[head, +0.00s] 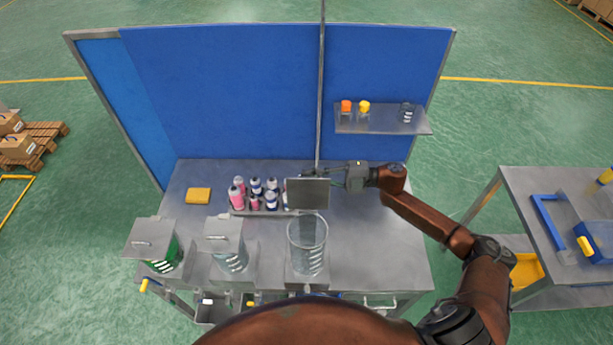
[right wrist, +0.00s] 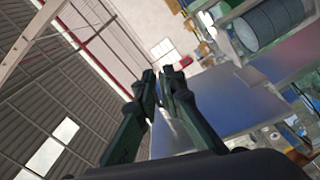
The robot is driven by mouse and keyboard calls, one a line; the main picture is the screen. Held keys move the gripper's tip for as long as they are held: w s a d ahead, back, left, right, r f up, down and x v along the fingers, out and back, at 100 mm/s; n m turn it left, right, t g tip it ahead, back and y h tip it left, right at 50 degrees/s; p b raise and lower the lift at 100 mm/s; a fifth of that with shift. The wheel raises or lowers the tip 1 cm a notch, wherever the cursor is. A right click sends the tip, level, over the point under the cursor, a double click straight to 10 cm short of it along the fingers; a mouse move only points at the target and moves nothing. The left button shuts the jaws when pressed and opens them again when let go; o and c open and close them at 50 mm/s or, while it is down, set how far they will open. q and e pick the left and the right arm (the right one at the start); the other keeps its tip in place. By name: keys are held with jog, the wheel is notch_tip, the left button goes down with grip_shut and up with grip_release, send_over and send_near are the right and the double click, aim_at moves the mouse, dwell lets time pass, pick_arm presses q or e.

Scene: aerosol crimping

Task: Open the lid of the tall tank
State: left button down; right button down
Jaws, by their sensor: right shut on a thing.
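The tall tank (head: 307,248) is a clear cylinder with grey markings at the right of a row of tanks at the table's front. Its top is uncovered. Its square grey lid (head: 307,194) stands raised, roughly upright, at the far side of the opening. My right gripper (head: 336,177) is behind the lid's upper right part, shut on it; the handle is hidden. In the right wrist view the fingertips (right wrist: 164,82) are close together, beside a flat grey surface that seems to be the lid. My left gripper is not in view.
A clear tank (head: 231,260) and a green tank (head: 165,256) stand to the left under square lids. Several pink and dark blue cans (head: 257,186) stand in a rack behind. A yellow block (head: 198,195) lies at the left. The table (head: 385,255) is clear at the right, below a shelf (head: 385,121).

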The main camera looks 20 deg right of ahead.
jog(key=c, duration=2.1)
grip_release()
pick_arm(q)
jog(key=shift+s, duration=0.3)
pick_arm(e)
jog(key=shift+o, duration=0.3)
jog(key=shift+d, duration=0.15)
jog(key=v, duration=1.1)
jog(key=shift+s+d, duration=0.2)
jog(key=shift+d, duration=0.15)
